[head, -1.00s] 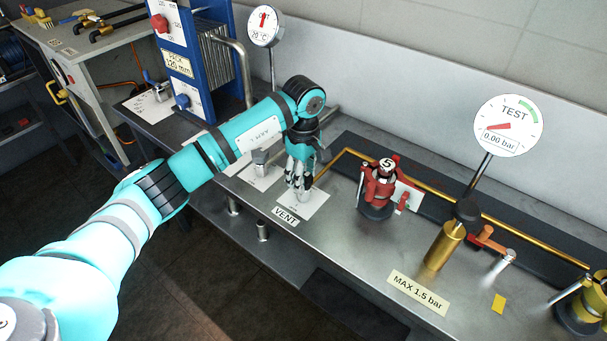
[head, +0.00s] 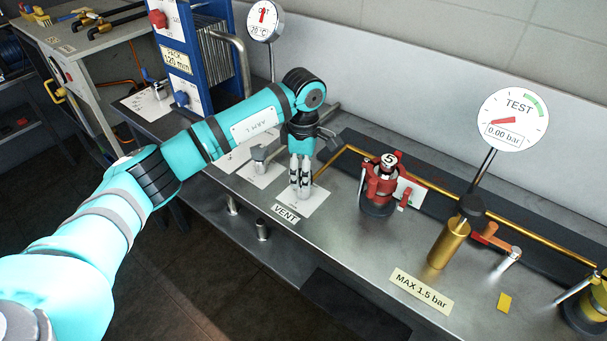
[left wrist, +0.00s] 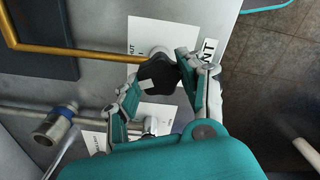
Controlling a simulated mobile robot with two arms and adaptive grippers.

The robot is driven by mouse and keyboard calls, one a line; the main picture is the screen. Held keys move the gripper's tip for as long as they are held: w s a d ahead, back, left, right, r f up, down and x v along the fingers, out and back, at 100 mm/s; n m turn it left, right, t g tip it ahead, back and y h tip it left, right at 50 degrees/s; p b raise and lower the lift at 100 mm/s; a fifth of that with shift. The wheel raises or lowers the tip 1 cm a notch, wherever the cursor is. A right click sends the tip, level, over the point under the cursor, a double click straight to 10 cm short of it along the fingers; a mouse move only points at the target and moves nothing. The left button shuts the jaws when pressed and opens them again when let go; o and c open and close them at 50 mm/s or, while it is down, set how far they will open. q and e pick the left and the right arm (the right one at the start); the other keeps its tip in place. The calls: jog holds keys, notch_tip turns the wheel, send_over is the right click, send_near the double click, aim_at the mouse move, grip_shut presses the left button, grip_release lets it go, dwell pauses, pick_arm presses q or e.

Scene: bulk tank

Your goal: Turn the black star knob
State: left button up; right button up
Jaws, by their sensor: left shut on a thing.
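The black star knob (left wrist: 158,76) shows in the left wrist view, near the VENT label (left wrist: 208,50) and over a white card (left wrist: 148,36). My left gripper (left wrist: 160,74) has its fingers on either side of the knob and is shut on it. In the head view my left gripper (head: 301,188) points down over the white card by the VENT label (head: 286,213). There the fingers hide the knob. My right gripper is in neither view.
A red valve body (head: 380,188) and a brass cylinder with a black top (head: 448,245) stand to the right on the bench. A brass pipe (head: 430,190) runs behind them. The TEST gauge (head: 512,118) reads 0.00 bar. A grey-handled valve (head: 262,156) is close left of the gripper.

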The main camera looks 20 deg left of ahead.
pick_arm(q)
jog(key=n+b, duration=0.1)
jog(key=n, duration=0.4)
jog(key=shift+n+b, duration=0.3)
jog(key=n+b, duration=0.1)
jog(key=n, duration=0.5)
jog(key=n+b, duration=0.1)
jog(key=n, duration=0.5)
jog(key=shift+n, duration=0.3)
jog(key=n, duration=0.6)
jog(key=shift+r+n, duration=0.1)
jog(key=shift+n, duration=0.2)
jog(key=o, duration=1.2)
jog(key=shift+c, duration=0.2)
notch_tip(320, 180, up, 12)
